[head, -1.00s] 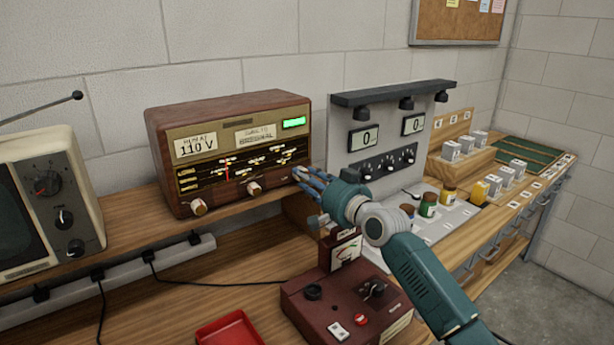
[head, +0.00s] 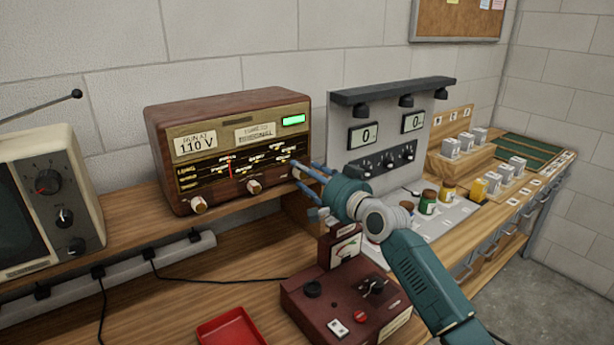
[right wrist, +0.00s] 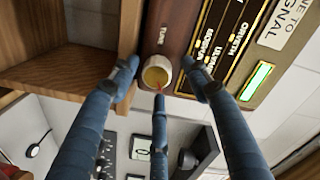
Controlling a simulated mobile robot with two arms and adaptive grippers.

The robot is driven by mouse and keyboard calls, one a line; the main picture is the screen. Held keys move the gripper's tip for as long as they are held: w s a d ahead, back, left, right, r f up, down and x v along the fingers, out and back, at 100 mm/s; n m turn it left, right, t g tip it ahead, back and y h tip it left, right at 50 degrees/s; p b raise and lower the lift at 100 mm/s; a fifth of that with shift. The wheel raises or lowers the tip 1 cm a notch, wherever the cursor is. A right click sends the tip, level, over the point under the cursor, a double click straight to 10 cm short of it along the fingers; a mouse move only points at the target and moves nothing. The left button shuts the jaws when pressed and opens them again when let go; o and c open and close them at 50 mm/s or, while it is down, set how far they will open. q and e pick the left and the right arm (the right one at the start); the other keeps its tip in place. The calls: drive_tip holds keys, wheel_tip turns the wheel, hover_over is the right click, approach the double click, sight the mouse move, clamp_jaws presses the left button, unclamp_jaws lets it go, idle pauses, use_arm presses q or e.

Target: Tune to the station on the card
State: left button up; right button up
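The brown wooden radio (head: 225,150) stands on the shelf. Its dial has several rows of station labels and a red needle (head: 230,170) left of the dial's middle. A station card (head: 255,132) is fixed above the dial; its lower line is too blurred to read, but part of it, ending in "GNAL", shows in the right wrist view (right wrist: 288,28). My right gripper (head: 297,173) is at the radio's right end. In the right wrist view its three blue fingers (right wrist: 160,75) stand open around the cream tuning knob (right wrist: 156,76), with small gaps. My left gripper is not in view.
Another card (head: 196,142) reads 110 V, and a green lamp (head: 294,120) is lit. Two more knobs are on the radio's front. A maroon meter box (head: 345,305) and red tray (head: 230,331) lie below. A grey panel (head: 385,140) with two displays reading 0 stands right.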

drive_tip(key=shift+f, duration=0.15)
drive_tip(key=v, duration=1.2)
